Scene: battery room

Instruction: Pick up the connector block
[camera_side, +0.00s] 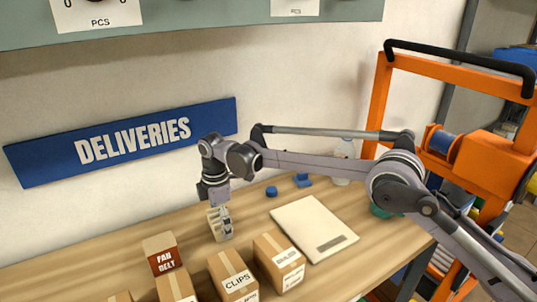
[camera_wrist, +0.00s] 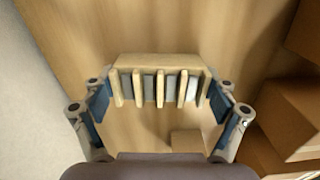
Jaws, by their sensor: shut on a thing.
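The connector block (camera_wrist: 160,68) is a beige piece with several upright ribs and grey slots between them. In the wrist view it spans the gap between the two blue finger pads of my gripper (camera_wrist: 160,98). In the side view my gripper (camera_side: 223,216) points down over the wooden table, and the block (camera_side: 213,226) shows at its fingertips, partly hidden by the fingers. My gripper is shut on the block. I cannot tell whether the block's underside touches the table.
Small cartons, marked "CLIPS" (camera_side: 233,277) and "FAN BELT" (camera_side: 162,255) among others, stand along the table's front. A pale flat board (camera_side: 312,228) lies to the right. Small blue pieces (camera_side: 271,191) lie behind it. An orange frame (camera_side: 480,150) stands at right.

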